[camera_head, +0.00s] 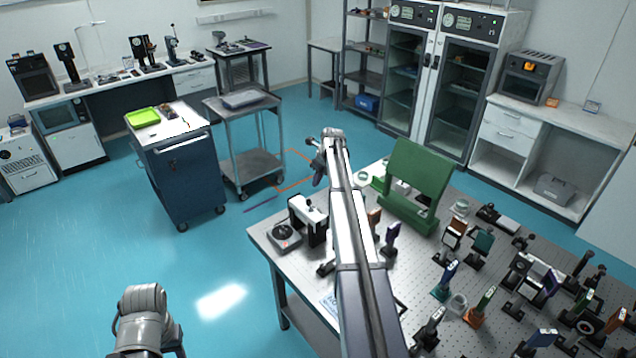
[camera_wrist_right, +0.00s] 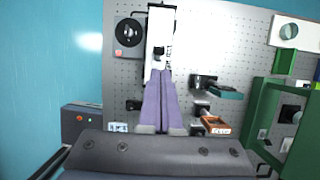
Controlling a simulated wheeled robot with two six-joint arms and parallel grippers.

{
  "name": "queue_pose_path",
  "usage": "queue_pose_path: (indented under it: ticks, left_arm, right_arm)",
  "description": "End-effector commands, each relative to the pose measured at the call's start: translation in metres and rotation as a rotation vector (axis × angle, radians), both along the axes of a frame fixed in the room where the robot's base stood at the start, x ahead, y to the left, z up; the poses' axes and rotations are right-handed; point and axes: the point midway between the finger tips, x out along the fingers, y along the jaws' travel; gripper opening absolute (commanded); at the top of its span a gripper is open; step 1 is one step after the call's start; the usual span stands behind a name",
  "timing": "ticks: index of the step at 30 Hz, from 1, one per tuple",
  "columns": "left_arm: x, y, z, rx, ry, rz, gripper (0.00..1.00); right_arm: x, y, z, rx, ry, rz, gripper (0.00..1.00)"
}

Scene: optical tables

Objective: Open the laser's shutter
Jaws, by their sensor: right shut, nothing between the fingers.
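A white and black housing (camera_head: 308,212), which I take for the laser, stands on the near left corner of the perforated table. In the right wrist view the white housing (camera_wrist_right: 160,28) lies straight ahead of the fingers, with small dark parts on its face. I cannot tell which part is the shutter or how it stands. My left gripper is out of view; only a left arm link shows.
A black box with a round dial (camera_wrist_right: 128,35) sits close beside the housing. A green enclosure (camera_head: 412,178) and several optic mounts stand on the optical table (camera_head: 385,285). A grey box with a red button (camera_wrist_right: 80,120) shows at lower left. Blue floor lies left of the table.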

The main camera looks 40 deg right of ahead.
Motion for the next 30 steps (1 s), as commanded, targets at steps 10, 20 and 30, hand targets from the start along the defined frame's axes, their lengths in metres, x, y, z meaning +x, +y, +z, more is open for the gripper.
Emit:
queue_pose_path:
  ticks: [10,20,30]
  left_arm:
    - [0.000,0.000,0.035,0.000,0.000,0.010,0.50]
    - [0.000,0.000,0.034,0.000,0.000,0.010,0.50]
    - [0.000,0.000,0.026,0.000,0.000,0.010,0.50]
  right_arm:
    - [0.010,0.001,0.035,0.000,0.000,0.000,0.00]
    - [0.010,0.001,0.034,0.000,0.000,0.000,0.00]
    - [0.006,0.026,0.025,-0.022,0.009,0.083,0.00]
